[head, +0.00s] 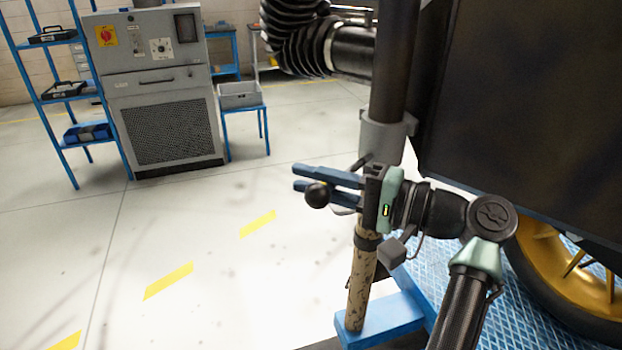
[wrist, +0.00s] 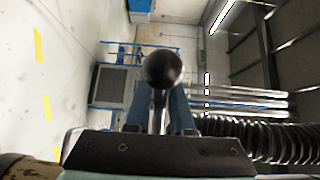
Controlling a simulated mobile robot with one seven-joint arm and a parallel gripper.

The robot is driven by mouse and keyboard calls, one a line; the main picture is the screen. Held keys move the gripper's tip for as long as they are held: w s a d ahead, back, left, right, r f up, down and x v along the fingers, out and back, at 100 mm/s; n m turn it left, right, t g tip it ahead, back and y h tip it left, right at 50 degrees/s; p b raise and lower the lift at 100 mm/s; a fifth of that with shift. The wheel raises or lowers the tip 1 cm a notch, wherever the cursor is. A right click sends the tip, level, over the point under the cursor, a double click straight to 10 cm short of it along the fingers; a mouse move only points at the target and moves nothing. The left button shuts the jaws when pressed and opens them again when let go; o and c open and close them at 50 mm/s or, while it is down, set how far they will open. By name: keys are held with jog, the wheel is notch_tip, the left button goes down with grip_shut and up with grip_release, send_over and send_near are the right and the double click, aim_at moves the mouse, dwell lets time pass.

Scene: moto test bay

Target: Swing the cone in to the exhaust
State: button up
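A black ribbed hose (head: 292,35) with a metal collar (head: 352,52) hangs at the top, beside an upright dark pole (head: 394,70); the hose also shows in the wrist view (wrist: 255,135). I cannot make out the cone, and I see no exhaust. My gripper (head: 297,178) has two blue fingers pointing left, with a gap between them. A black ball knob (head: 316,195) lies at the fingers; in the wrist view the ball (wrist: 163,70) covers the fingertips (wrist: 160,92). A thin rod shows between the fingers below it. I cannot tell whether they touch it.
A large dark panel (head: 520,100) fills the right. Below it are a gold wheel (head: 545,255) and a blue patterned platform (head: 408,268). A blue foot (head: 380,315) is at the pole's base. A grey cabinet (head: 160,90) and blue shelf (head: 35,75) stand back left. The left floor is clear.

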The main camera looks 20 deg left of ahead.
jog(key=shift+o, duration=1.4)
jog(key=d+b, duration=0.3)
jog(key=d, duration=1)
jog(key=shift+s+r, duration=0.15)
jog(key=shift+s, duration=0.2)
